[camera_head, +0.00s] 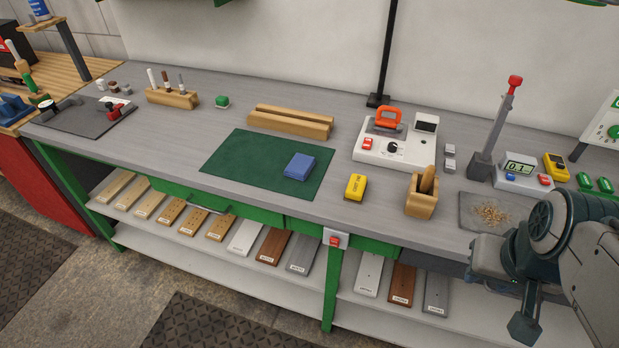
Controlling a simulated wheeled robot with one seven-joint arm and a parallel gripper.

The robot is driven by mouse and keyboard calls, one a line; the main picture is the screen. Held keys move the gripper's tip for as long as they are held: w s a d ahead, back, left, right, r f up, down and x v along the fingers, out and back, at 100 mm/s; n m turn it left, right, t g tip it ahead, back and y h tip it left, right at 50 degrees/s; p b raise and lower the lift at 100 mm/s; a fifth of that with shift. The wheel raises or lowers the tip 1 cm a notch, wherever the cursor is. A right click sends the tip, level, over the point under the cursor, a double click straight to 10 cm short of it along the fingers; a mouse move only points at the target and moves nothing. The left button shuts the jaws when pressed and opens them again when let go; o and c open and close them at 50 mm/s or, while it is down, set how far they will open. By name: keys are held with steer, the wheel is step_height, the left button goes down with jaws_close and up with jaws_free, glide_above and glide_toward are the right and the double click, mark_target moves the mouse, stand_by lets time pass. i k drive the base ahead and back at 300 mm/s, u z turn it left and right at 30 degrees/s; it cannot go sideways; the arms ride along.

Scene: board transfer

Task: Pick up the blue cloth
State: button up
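The blue cloth (299,166) is a small folded block lying flat on the right part of a dark green mat (235,160) on the grey workbench. Nothing covers it. My gripper (523,328) is at the lower right, in front of the bench edge, well to the right of the cloth and apart from it. Its end shows small and dark, and I cannot tell whether its fingers are open or shut.
A yellow block (355,187) lies just right of the mat. A wooden holder (421,196), a white device with an orange handle (393,143) and a tray of shavings (485,211) stand further right. A slotted wooden block (290,121) lies behind the mat.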

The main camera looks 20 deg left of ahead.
mark_target(300, 165)
steer(key=z, duration=0.2)
steer(key=k, duration=0.35)
steer(key=u, duration=1.2)
steer(key=i, duration=0.7)
steer(key=u, duration=0.1)
